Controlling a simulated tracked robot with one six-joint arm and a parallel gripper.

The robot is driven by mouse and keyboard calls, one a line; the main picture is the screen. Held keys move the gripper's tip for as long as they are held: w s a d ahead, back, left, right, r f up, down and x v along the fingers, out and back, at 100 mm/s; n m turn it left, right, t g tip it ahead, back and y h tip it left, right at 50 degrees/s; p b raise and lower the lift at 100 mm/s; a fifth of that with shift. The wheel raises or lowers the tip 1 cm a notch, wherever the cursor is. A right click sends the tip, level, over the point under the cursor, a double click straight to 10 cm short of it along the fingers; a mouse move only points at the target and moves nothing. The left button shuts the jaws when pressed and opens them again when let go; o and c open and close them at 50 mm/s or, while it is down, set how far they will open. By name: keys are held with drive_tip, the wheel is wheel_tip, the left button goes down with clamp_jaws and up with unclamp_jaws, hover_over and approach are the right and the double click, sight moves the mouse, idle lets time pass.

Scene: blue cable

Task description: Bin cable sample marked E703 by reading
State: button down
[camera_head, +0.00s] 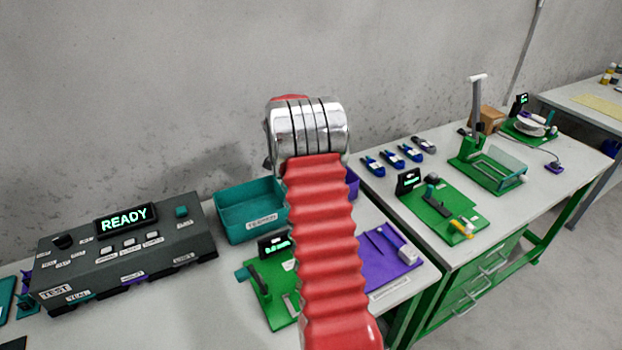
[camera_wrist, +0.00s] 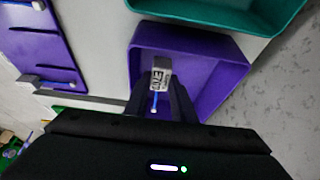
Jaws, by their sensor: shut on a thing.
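My gripper (camera_wrist: 160,98) is shut on a cable sample (camera_wrist: 155,101), a thin blue cable with a pale grey tag end (camera_wrist: 160,72). The dark lettering on the tag starts with E70; its last character is hard to read. The gripper and sample are over the purple bin (camera_wrist: 215,88) in the wrist view, and the bin's floor looks empty where it shows. In the head view my red arm hides the gripper and sample, and only a sliver of the purple bin (camera_head: 353,184) shows behind it.
A teal bin (camera_head: 246,211) stands left of the purple one; it also shows in the wrist view (camera_wrist: 215,15). A grey tester (camera_head: 125,250) reading READY is at left. A purple fixture (camera_head: 388,256) and green fixture (camera_head: 272,285) stand in front. Several blue cables lie on the right bench.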

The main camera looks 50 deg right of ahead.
drive_tip(key=shift+f, duration=1.05)
drive_tip(key=shift+f, duration=1.45)
idle(2.2)
drive_tip(key=c, duration=1.4)
unclamp_jaws()
drive_tip(key=shift+r, duration=0.1)
drive_tip(key=shift+r, duration=5.95)
